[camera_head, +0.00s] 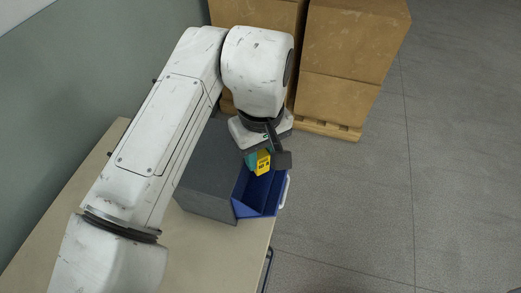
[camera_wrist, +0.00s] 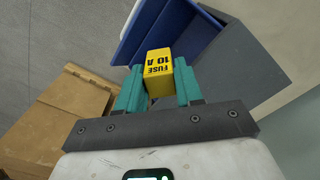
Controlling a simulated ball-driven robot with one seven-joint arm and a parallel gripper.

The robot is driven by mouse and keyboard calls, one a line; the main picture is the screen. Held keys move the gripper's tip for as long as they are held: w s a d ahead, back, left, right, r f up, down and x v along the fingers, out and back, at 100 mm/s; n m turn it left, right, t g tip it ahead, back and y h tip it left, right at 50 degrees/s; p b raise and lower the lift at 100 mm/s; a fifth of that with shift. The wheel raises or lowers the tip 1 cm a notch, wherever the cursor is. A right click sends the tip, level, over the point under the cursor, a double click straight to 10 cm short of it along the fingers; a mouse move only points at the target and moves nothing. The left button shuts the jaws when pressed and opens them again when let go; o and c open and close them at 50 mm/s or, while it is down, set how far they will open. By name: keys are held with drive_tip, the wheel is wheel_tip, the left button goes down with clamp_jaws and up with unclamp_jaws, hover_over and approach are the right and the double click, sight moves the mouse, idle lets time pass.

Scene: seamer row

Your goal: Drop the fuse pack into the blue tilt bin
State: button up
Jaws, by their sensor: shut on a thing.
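The fuse pack (camera_head: 263,163) is a small yellow box held in my gripper (camera_head: 258,161). In the wrist view the fuse pack (camera_wrist: 158,72) shows black "FUSE 10 A" lettering and sits between the two teal fingers of my gripper (camera_wrist: 159,85), which are shut on it. The blue tilt bin (camera_head: 260,195) is tilted out of a grey housing (camera_head: 210,182) on the table. In the head view my gripper is over the upper part of the bin's opening. In the wrist view the blue bin (camera_wrist: 165,32) lies beyond the fuse pack. The height of the pack above the bin cannot be told.
The beige table (camera_head: 200,260) carries the grey housing near its right edge. Large cardboard boxes (camera_head: 350,50) stand on a wooden pallet (camera_head: 328,130) behind the arm. A grey-green wall (camera_head: 60,90) is on the left. The floor (camera_head: 440,180) on the right is clear.

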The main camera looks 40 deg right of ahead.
drive_tip(key=o, duration=1.1)
wheel_tip(320, 180, up, 11)
drive_tip(key=shift+f+b, duration=0.1)
drive_tip(key=shift+b, duration=0.25)
drive_tip(key=w+d+f+t+h, duration=0.2)
drive_tip(key=d+f+h, duration=0.15)
drive_tip(key=d, duration=0.55)
drive_tip(key=w+d+f+t+h, duration=0.2)
drive_tip(key=d+f+h, duration=0.15)
drive_tip(key=d, duration=0.65)
drive_tip(key=s+a+f+n+y, duration=0.15)
drive_tip(key=s+f, duration=0.25)
drive_tip(key=f, duration=0.4)
drive_tip(key=s+a+f+y, duration=0.15)
drive_tip(key=s+f, duration=0.25)
drive_tip(key=f, duration=0.4)
drive_tip(key=s+a+f+g+y, duration=0.1)
drive_tip(key=s+a+f, duration=0.1)
drive_tip(key=s+f, duration=0.1)
drive_tip(key=s+a+f+g+y, duration=0.1)
drive_tip(key=s+a+f, duration=0.2)
drive_tip(key=s, duration=0.2)
drive_tip(key=s+a+f+g+y, duration=0.1)
drive_tip(key=s+a+f, duration=0.2)
drive_tip(key=s+f, duration=0.1)
drive_tip(key=shift+s+a+y, duration=0.15)
drive_tip(key=shift+y, duration=0.25)
